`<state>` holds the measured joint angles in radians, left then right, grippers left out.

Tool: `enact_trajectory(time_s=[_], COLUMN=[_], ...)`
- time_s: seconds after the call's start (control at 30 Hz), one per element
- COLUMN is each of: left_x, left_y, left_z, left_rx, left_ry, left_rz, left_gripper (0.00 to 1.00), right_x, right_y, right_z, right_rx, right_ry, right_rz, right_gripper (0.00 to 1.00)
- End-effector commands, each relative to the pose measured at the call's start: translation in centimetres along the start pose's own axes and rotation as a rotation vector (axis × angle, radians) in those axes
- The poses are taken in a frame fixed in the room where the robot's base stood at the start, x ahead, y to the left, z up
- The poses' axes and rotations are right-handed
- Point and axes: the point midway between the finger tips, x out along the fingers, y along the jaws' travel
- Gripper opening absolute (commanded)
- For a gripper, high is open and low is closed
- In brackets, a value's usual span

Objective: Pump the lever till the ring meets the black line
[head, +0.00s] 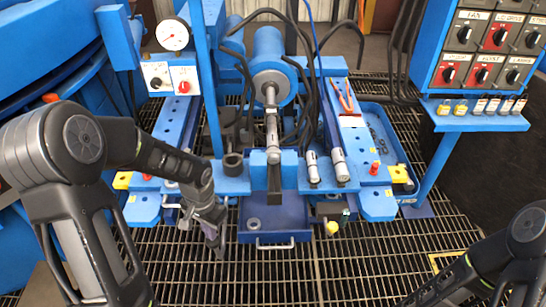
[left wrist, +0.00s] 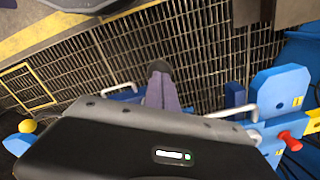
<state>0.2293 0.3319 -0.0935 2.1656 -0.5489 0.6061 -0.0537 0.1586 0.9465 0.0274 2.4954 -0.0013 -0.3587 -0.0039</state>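My left gripper (head: 213,232) is low at the front left of the blue press. Its fingers (left wrist: 163,92) look close together on a dark, rounded lever end (left wrist: 158,68) that shows just past the fingertips. Most of the lever is hidden by the gripper and wrist. A steel rod (head: 271,125) comes forward from the blue cylinder (head: 268,60); a ring and a black line are too small to tell apart on it. My right arm shows at the lower right of the head view, but its fingers are out of the picture.
A gauge (head: 172,34) and two switch boxes stand at the left. A control panel (head: 490,45) and a blue shelf (head: 475,118) are at the right. A yellow knob (head: 333,228) sticks out at the front. The grating (head: 380,265) in front is clear.

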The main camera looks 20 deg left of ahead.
Motion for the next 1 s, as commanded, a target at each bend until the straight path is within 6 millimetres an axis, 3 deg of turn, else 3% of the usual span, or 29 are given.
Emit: enact_trajectory(time_s=[0.03,0.13,0.23,0.37,0.47,0.7,0.8,1.0], left_x=[2.1,3.7,4.4,3.5,1.9,-4.5,-6.4,-7.0], left_y=[0.1,0.4,0.5,0.5,0.3,-0.4,-0.6,-0.8], left_z=[0.2,0.6,0.8,0.8,0.5,-0.7,-1.1,-1.4], left_rx=[0.001,0.002,0.002,0.002,0.001,0.000,0.001,0.002], left_ry=[0.001,0.001,0.001,0.001,0.001,0.003,0.001,0.000], left_rz=[0.000,-0.001,-0.001,-0.001,-0.001,-0.001,0.000,0.000], left_gripper=[0.00,0.00,0.00,0.00,0.00,0.00,0.00,0.00], right_x=[1.8,3.1,3.5,2.7,1.4,-3.6,-4.9,-5.2], right_y=[0.7,1.2,1.4,1.0,0.5,-1.4,-1.9,-2.0], right_z=[0.0,0.0,0.0,0.0,0.0,-0.1,-0.1,-0.1], right_rx=[0.000,0.000,0.000,0.000,0.000,0.000,0.001,0.002], right_ry=[0.000,0.000,0.000,0.000,0.000,0.001,0.001,0.000], right_rz=[0.000,0.000,0.000,0.000,0.000,0.000,-0.001,-0.001], right_gripper=[0.61,0.61,0.61,0.61,0.61,0.61,0.61,0.61])
